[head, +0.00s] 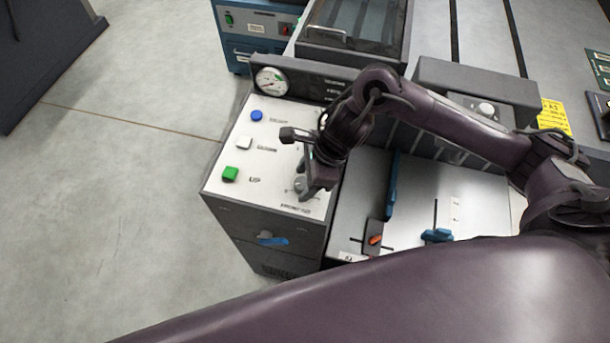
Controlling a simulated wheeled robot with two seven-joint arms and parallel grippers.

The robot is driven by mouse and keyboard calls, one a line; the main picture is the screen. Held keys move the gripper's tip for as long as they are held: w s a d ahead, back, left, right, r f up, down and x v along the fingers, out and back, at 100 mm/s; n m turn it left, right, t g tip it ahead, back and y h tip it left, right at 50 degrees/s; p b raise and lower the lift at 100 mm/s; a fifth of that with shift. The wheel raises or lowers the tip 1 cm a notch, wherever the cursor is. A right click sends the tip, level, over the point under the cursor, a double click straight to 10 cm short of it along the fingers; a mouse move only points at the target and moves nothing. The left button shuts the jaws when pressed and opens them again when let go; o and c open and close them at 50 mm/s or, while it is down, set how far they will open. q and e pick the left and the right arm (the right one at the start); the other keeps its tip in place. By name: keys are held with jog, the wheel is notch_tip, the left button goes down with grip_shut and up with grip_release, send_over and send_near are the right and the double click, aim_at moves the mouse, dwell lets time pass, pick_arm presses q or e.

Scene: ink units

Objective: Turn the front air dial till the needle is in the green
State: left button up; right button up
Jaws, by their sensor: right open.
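A round gauge (271,81) with a white face stands at the back left of the white control panel (222,186). Its needle and coloured marks are too small to read surely. A grey round dial (300,186) sits at the panel's front right, with small print beside it that I cannot read surely. My right gripper (304,161) is open over the right side of the panel, with one finger near the dial and partly covering it. I cannot tell whether it touches the dial. My left gripper is out of view.
Blue (256,115), white (244,143) and green (230,174) buttons line the panel's left side. A blue handle (272,240) is on the cabinet front.

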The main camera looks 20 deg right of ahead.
jog(key=c, duration=1)
jog(key=shift+o, duration=0.2)
